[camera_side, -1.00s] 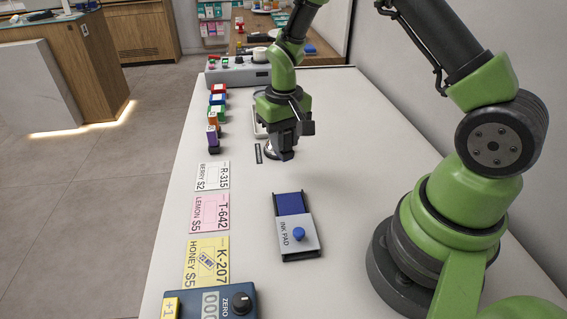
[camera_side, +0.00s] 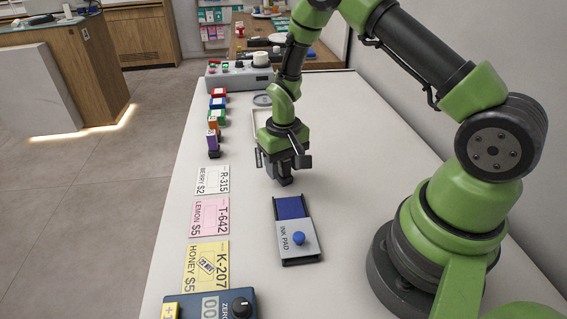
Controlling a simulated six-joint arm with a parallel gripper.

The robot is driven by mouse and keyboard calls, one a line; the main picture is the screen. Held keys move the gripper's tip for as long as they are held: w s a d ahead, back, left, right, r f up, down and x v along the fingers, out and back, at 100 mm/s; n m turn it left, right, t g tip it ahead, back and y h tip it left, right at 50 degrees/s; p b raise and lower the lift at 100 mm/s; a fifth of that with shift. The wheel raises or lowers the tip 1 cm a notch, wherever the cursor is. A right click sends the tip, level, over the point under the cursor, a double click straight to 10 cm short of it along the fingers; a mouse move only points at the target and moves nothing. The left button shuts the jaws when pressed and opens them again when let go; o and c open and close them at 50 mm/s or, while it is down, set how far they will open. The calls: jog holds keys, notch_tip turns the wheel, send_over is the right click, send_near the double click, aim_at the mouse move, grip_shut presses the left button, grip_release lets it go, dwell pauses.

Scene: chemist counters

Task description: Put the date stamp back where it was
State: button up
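My gripper (camera_side: 284,180) points down over the white counter (camera_side: 345,165), just behind the ink pad (camera_side: 297,230). A dark block shows at its lower end; I cannot tell whether this is only the fingers or a held stamp. I cannot make out the date stamp for certain in this view. The ink pad has a blue pad at its far end and a grey lid with a blue knob. A yellow K-207 card (camera_side: 207,251) bears a small dark printed mark. A thin dark strip (camera_side: 258,158) shows just left of my gripper.
Small coloured stamps, including a purple one (camera_side: 213,142), stand in a row along the left edge. The pink T-642 card (camera_side: 209,217) and white R-315 card (camera_side: 212,180) lie nearer. A blue counter box (camera_side: 211,303) stands in front.

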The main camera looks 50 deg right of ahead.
jog(key=shift+r, duration=0.15)
jog(key=s+a+r+t, duration=0.2)
jog(key=s+r, duration=0.1)
jog(key=r, duration=0.9)
jog(key=s+a+r+t, duration=0.15)
jog(key=s+r, duration=0.25)
jog(key=r, duration=0.8)
jog(key=s+a+r+t+y, duration=0.1)
jog(key=s+a+r+t, duration=0.1)
jog(key=s, duration=0.3)
jog(key=s+a+r+t+y, duration=0.1)
jog(key=s+a+r, duration=0.1)
jog(key=s, duration=0.3)
jog(key=shift+s+a+r+n+t, duration=0.3)
jog(key=shift+s+r+t, duration=0.05)
jog(key=shift+s, duration=0.05)
